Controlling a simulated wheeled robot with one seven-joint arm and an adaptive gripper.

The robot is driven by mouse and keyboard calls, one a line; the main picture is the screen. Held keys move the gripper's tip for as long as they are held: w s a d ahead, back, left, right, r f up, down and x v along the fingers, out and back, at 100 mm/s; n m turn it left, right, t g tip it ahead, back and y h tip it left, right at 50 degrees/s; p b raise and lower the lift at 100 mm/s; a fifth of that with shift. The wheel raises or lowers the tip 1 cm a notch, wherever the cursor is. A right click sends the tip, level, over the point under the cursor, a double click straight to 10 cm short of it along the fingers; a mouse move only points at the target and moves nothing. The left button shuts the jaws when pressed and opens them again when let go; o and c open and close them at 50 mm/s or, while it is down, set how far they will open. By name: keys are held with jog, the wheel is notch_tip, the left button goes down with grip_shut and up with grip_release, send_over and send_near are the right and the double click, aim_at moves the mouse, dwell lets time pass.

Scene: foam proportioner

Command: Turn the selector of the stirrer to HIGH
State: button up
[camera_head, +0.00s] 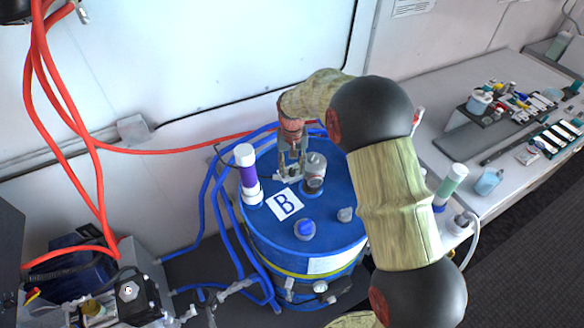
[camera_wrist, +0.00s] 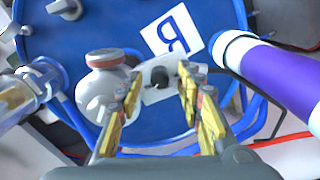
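The stirrer's selector appears to be a small dark knob (camera_wrist: 158,77) on a pale plate (camera_wrist: 149,98) on the lid of the blue drum (camera_head: 330,205). Its pointing direction and any markings are too small to read. My gripper (camera_head: 292,160) points down over the lid, beside a grey-white cylindrical unit (camera_head: 315,172). In the wrist view my gripper (camera_wrist: 162,84) is open, its yellow-sided fingers apart on either side of the knob. I cannot tell whether a finger touches it. In the head view my gripper mostly hides the knob.
A white-and-purple cylinder (camera_head: 247,172) stands close left of my gripper. A "B" label (camera_head: 285,204), a blue cap (camera_head: 305,229) and a grey knob (camera_head: 345,215) are on the lid. Blue hoses (camera_head: 207,200) run around the drum; a bench (camera_head: 480,180) stands right.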

aim_at(292, 170)
jog(key=shift+r, duration=0.1)
notch_tip(292, 170, up, 12)
dwell(0.5)
